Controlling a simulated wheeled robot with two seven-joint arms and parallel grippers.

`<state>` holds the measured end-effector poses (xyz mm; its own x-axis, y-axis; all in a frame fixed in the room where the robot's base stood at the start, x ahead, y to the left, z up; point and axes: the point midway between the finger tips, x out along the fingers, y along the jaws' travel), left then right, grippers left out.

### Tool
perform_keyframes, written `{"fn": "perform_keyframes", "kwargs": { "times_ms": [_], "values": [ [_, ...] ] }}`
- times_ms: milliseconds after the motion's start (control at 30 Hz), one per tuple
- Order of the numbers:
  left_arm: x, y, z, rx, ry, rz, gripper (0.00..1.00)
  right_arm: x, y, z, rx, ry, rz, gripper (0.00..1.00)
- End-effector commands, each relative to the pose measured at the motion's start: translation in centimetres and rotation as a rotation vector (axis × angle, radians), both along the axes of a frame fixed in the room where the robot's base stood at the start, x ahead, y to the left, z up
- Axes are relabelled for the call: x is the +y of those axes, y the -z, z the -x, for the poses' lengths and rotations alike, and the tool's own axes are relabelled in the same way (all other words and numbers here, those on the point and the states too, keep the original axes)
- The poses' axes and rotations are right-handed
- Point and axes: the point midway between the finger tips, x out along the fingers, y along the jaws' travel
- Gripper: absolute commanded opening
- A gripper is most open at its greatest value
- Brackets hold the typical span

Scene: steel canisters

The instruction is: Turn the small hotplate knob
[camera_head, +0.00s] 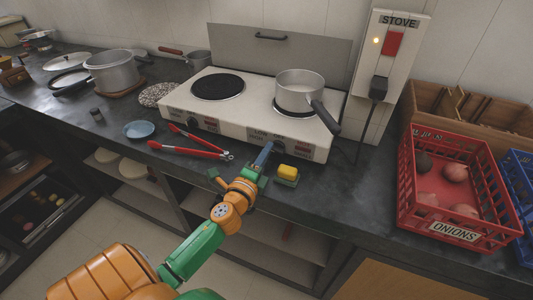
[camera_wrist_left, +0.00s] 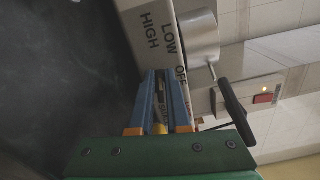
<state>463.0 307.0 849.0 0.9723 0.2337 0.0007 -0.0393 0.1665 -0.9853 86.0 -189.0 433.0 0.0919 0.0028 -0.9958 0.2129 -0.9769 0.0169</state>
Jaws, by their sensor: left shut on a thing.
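The white two-plate stove (camera_head: 245,112) stands against the wall, with LOW, OFF and HIGH marks on its front face. My left gripper (camera_head: 265,152) reaches up to the right-hand part of that face, below the saucepan. In the left wrist view my left gripper (camera_wrist_left: 167,88) has its two blue fingers close together, shut on a small dark knob (camera_wrist_left: 161,92) beside the LOW and OFF marks. The fingers hide most of the knob, so its setting cannot be read. My right gripper is not in view.
A saucepan (camera_head: 299,90) sits on the right plate, its dark handle (camera_head: 326,118) jutting over the front edge. A red onion crate (camera_head: 455,222) stands at the right.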

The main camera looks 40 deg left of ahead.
Motion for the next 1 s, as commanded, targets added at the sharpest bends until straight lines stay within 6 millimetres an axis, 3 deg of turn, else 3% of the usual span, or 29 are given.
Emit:
{"fn": "perform_keyframes", "kwargs": {
  "times_ms": [400,967,1000],
  "values": [
    [0.04,0.33,0.0,-0.039,0.0,0.161,0.0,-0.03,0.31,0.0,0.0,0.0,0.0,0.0],
    [0.01,0.37,0.0,-0.043,0.0,0.184,0.0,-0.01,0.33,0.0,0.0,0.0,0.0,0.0],
    [0.01,0.37,0.0,-0.043,0.0,0.184,0.26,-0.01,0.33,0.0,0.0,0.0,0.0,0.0]
  ]
}}
